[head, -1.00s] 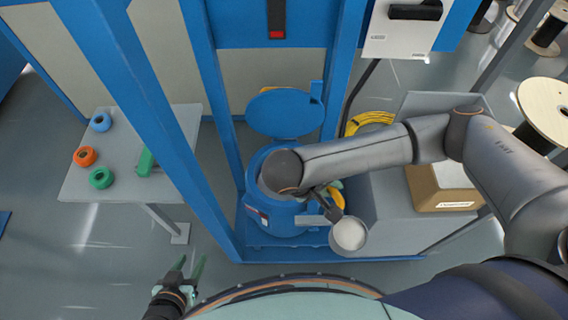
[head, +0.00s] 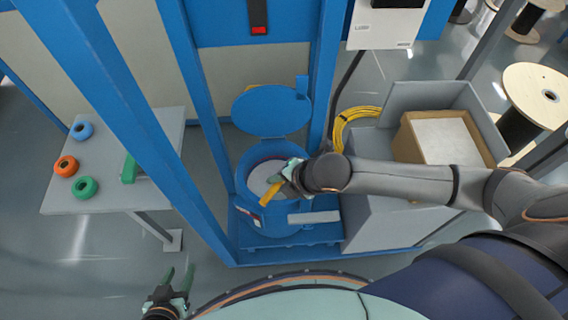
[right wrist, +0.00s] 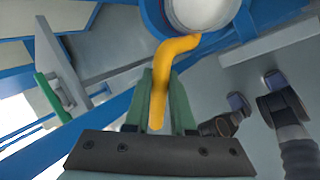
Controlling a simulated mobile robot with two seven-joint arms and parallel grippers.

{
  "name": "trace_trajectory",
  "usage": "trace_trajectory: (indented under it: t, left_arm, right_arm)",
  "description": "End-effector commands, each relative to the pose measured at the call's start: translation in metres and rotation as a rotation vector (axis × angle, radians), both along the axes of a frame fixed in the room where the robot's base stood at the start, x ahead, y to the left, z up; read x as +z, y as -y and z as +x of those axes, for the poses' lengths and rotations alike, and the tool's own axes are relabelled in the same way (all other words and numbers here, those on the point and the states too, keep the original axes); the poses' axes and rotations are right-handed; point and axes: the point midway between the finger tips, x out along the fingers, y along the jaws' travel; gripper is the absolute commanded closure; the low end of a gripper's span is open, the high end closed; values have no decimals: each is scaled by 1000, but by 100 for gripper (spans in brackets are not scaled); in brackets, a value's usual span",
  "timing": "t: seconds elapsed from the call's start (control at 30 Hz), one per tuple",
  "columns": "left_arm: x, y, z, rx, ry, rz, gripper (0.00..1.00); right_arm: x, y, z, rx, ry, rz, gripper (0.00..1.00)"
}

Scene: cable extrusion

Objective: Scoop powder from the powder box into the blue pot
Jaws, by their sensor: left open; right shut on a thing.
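The blue pot (head: 243,213) stands in the blue frame with its round lid (head: 270,112) raised behind it. My right gripper (head: 284,181) is shut on the yellow handle of the scoop (head: 271,190) at the pot's mouth. I cannot tell how deep the bowl is in the mouth. The powder box (head: 408,150), brown cardboard with a white surface inside, stands at the right. My left gripper (head: 180,276) is open and empty, low at the left.
The blue frame's posts (head: 197,95) rise left and right of the pot. A grey table (head: 75,200) at the left carries blue, orange and green rings. A yellow cable coil (head: 357,118) lies right of the pot. A grey stand (head: 375,213) supports the powder box.

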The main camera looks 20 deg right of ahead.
Motion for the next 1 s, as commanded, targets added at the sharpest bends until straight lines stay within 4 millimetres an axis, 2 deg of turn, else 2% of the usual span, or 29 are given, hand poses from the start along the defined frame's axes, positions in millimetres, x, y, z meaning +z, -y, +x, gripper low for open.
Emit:
trace_trajectory:
  t: [0.53,0.73,1.0]
  left_arm:
    - [-8,0,0,0,0,0,50]
    - [-9,0,0,0,0,0,50]
    - [-18,0,0,0,0,0,50]
  right_arm:
    - [-13,23,44,562,3,-1,100]
    - [-15,32,52,668,3,-2,100]
    - [-28,34,53,691,3,-4,100]
